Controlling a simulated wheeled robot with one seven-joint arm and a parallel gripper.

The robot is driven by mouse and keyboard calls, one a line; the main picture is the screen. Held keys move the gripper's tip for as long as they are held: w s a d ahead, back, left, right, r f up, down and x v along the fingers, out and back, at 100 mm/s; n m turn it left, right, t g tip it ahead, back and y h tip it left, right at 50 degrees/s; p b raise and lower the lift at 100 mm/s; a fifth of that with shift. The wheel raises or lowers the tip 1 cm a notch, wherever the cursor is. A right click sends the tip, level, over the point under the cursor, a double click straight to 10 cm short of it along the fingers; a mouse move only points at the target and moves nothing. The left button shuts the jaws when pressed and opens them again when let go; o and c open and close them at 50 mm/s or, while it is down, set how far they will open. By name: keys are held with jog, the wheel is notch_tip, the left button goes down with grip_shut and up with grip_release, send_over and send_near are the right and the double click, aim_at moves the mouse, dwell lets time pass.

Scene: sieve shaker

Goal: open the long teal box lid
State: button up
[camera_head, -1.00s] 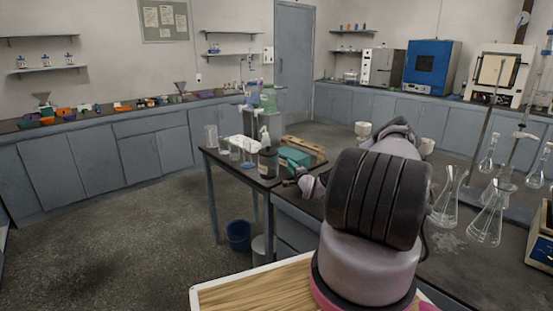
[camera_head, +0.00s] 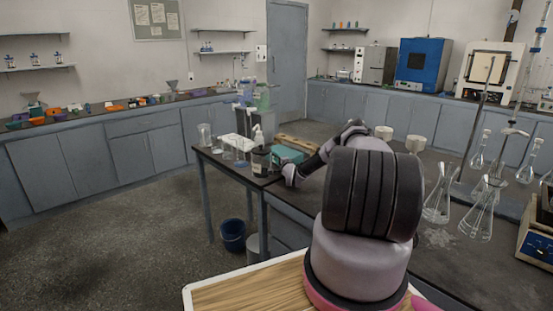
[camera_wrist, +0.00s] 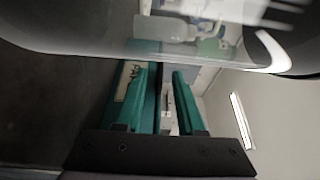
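The teal box (camera_head: 288,154) sits on the dark side table, near its back right part. Its right side is partly hidden by my arm. In the wrist view, a teal surface with a pale label (camera_wrist: 126,78) shows behind the left finger and appears to be the box. My gripper (camera_wrist: 160,95) has two teal fingers on a black base, spread with a gap between them and nothing visibly held. In the head view the wrist end is low in front of the box, but the fingers cannot be made out. Whether they touch the box or its lid is unclear.
A dark pump bottle (camera_head: 260,158) stands just left of the box, with glass beakers (camera_head: 205,136) farther left. A wooden rack (camera_head: 298,142) lies behind the box. Flasks (camera_head: 437,200) stand on the right bench. A large pale curved shape (camera_wrist: 150,48) crosses the wrist view.

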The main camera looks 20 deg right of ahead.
jog(key=shift+c, duration=0.3)
grip_shut()
dwell(1.1)
